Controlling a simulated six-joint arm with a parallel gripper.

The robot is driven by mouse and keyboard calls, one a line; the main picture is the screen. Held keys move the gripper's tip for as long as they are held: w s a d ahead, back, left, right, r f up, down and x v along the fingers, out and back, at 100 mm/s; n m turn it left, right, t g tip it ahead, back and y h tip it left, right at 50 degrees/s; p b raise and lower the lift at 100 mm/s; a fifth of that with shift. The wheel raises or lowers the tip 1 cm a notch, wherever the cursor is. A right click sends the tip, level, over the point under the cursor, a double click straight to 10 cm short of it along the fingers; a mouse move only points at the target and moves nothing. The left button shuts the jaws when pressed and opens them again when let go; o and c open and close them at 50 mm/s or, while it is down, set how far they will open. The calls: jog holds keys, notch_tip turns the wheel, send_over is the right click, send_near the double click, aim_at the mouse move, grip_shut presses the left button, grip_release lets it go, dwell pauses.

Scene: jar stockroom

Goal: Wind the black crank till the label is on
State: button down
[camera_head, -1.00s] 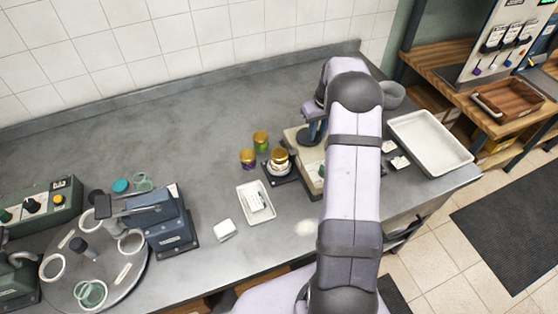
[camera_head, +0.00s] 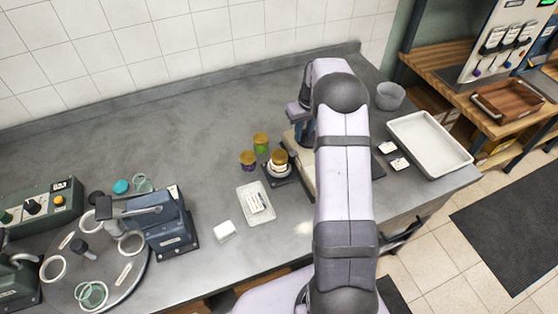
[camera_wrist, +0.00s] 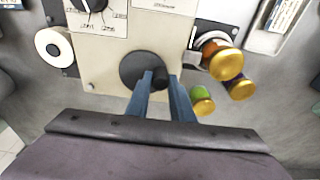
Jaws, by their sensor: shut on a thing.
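The label machine has a cream body (camera_wrist: 105,70), partly hidden by my arm in the head view. The black crank (camera_wrist: 138,68) is a round disc with a knob on its face. My gripper (camera_wrist: 160,82) is shut on the crank's knob, one blue finger on each side. A gold-lidded jar (camera_wrist: 219,58) sits on the dark holder beside the machine; it also shows in the head view (camera_head: 279,157). A white strip touches its side, but I cannot tell how much label is on it. A white roll (camera_wrist: 52,48) is at the machine's other side.
Two more gold-lidded jars, one green (camera_head: 261,141) and one purple (camera_head: 247,160), stand close to the holder. A white tray (camera_head: 262,214) with labels lies in front. A large white tray (camera_head: 436,150) and grey bowl (camera_head: 390,96) are on the right. The back counter is clear.

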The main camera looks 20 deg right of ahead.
jog(key=shift+w+a, duration=0.15)
jog(key=shift+w, duration=0.45)
jog(key=c, duration=1.5)
grip_release()
jog(key=shift+r+p, duration=2.75)
jog(key=shift+r, duration=1.3)
